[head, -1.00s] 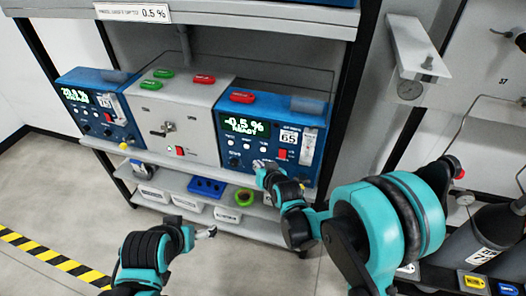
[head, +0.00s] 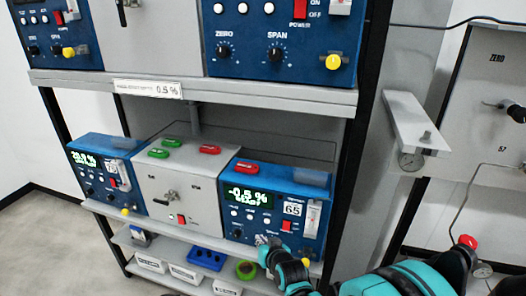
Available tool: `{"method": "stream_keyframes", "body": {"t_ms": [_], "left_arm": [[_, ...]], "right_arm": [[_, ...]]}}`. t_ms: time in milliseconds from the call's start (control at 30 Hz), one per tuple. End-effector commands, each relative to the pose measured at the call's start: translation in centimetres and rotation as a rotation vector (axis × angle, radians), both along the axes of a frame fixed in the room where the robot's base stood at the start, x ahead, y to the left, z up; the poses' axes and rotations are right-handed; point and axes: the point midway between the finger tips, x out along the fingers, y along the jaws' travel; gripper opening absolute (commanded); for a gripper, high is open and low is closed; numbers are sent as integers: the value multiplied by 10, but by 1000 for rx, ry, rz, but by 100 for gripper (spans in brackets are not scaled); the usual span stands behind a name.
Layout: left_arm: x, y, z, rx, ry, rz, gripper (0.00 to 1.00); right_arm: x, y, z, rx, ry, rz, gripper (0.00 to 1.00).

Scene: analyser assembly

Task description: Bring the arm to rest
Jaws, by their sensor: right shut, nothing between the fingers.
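My right arm comes in from the lower right, and its gripper (head: 264,241) is in front of the lower part of the right blue analyser (head: 262,222). The gripper is shut and empty. It is small in view, and I cannot tell whether it touches the panel. This analyser's display reads -0.5 % with a second line, and a label beside it reads 65. My left gripper is out of the picture.
A grey box (head: 205,192) with a valve handle stands between the right analyser and a left blue analyser (head: 98,172) on the shelf. Larger blue instruments (head: 280,35) fill the shelf above. A bracket with a gauge (head: 413,125) juts out at the right. Bins (head: 186,274) sit below.

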Motion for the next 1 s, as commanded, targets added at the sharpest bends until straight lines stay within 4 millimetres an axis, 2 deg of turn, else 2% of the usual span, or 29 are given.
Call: {"method": "stream_keyframes", "body": {"t_ms": [167, 267, 500, 700, 800, 900, 1000], "left_arm": [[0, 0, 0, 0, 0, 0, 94], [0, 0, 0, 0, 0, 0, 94], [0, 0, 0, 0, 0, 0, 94], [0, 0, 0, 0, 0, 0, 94], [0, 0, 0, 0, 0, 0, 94], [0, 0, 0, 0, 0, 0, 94], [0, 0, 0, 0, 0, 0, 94]], "right_arm": [[-17, -24, 21, -31, 38, -22, 0], [-40, -49, 40, -64, 83, -43, 0], [-118, -110, 69, -149, 210, -99, 0], [-193, -151, 74, -206, 317, -144, 0], [-224, -164, 71, -225, 361, -161, 0], [-245, -172, 67, -239, 392, -173, 0], [-257, -177, 65, -246, 408, -179, 0]]}}
